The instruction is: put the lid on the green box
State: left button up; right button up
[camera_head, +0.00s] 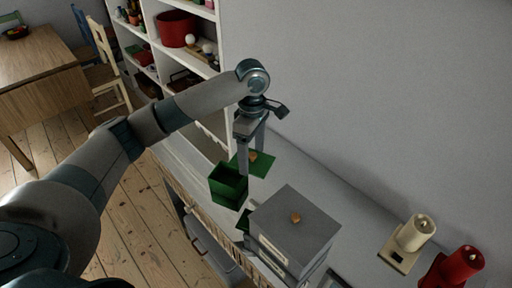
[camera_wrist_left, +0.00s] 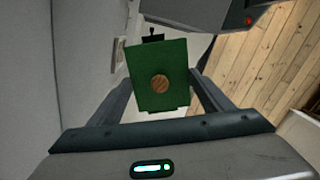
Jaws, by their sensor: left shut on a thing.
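The green box (camera_head: 228,188) stands open on the white cabinet top in the head view, and I can see into its top. The green lid (camera_head: 262,166), a flat square with a round wooden knob, is just to the right of the box and looks raised.
A grey box (camera_head: 300,228) with a wooden knob stands close in front on the cabinet top (camera_head: 330,195). A cream grinder (camera_head: 410,238) and a red one (camera_head: 458,266) stand at the right. Shelves (camera_head: 215,75) rise behind.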

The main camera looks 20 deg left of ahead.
pick_arm(q)
jog(key=a+f+p, duration=0.3)
jog(key=a+p, duration=0.6)
jog(key=shift+a+f+t+h+p, duration=0.25)
jog(key=shift+t+h+p, duration=0.05)
jog(key=shift+t, duration=0.1)
jog(key=shift+w, duration=0.1)
jog(key=shift+f+p, duration=0.85)
jog(key=shift+f, duration=2.05)
jog(key=shift+f, duration=0.4)
dwell(0.4)
jog(key=o, duration=1.3)
jog(key=shift+c, duration=0.2)
